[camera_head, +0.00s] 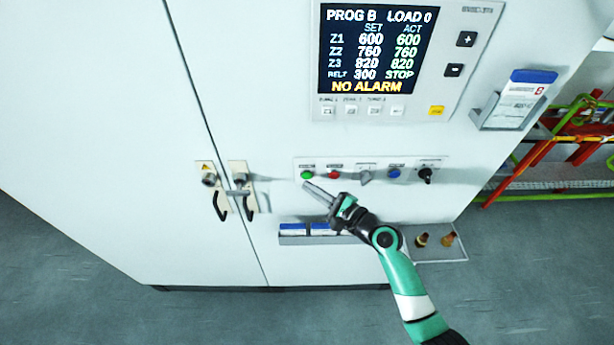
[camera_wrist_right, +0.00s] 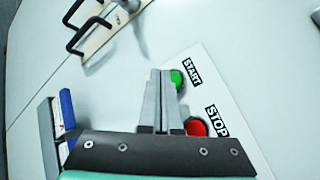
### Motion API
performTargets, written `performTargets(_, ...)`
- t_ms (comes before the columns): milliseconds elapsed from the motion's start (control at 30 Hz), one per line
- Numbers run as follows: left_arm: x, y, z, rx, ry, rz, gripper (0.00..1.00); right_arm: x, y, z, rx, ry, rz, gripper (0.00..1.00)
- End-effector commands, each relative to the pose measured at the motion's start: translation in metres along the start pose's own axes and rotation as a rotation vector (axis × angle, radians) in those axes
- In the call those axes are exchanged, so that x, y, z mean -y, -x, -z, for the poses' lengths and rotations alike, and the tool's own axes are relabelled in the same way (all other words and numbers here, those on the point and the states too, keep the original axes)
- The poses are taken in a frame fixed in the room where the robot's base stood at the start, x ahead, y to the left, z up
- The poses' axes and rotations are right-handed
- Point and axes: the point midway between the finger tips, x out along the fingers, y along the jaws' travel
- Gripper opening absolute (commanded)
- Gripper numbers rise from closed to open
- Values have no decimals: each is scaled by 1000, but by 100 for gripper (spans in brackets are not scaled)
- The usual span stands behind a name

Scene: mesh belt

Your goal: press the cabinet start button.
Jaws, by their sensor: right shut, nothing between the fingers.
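The green start button (camera_head: 307,175) is at the left end of the control strip on the white cabinet front. In the right wrist view the green button (camera_wrist_right: 177,80) sits beside the label START, partly hidden by my fingertips. The red stop button (camera_head: 334,175) is just right of it; it also shows in the right wrist view (camera_wrist_right: 196,127). My right gripper (camera_head: 308,186) is shut and empty, its tips just below the green button in the head view. I cannot tell whether the tips touch it. My left gripper is not in view.
The display (camera_head: 375,48) reads NO ALARM and belt STOP. A selector, a blue button (camera_head: 394,174) and a black knob (camera_head: 426,175) continue the strip. Door handles (camera_head: 220,206) stick out on the left. A small ledge (camera_head: 300,240) with blue-and-white boxes lies below.

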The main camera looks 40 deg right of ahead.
Motion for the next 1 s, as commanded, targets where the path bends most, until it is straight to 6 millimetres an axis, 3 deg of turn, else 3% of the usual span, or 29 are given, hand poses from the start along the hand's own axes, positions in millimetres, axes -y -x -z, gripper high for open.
performTargets(1000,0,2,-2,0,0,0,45,4,-6,4,0,0,0,0)
